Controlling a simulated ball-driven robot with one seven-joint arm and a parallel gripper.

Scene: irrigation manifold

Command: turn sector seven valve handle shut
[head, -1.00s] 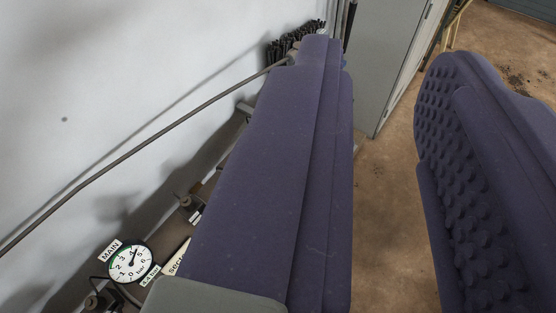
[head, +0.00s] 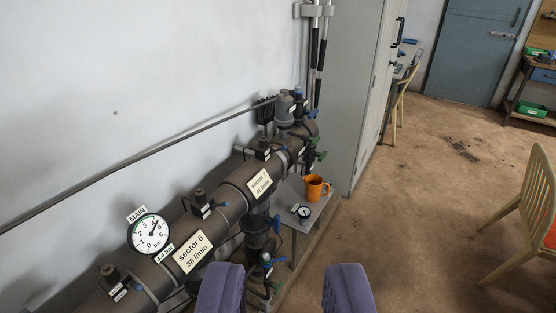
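The brown manifold pipe (head: 232,205) runs along the white wall. Its near label (head: 193,251) reads sector 6, 38 l/min. The label farther along (head: 259,183) seems to read 41 l/min; its sector number is too small to be sure of. A blue handle (head: 276,224) sticks out beside the branch below that farther label. I cannot tell which handle is sector seven's. My gripper (head: 286,275) is open and empty at the bottom edge, its purple fingers apart, right of the sector 6 label.
An orange mug (head: 314,187) and a small gauge (head: 303,212) stand on a low shelf beside the pipe. The MAIN gauge (head: 150,233) is at left. A grey cabinet (head: 350,90) stands behind. A wooden chair (head: 535,215) is at right. The floor between is clear.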

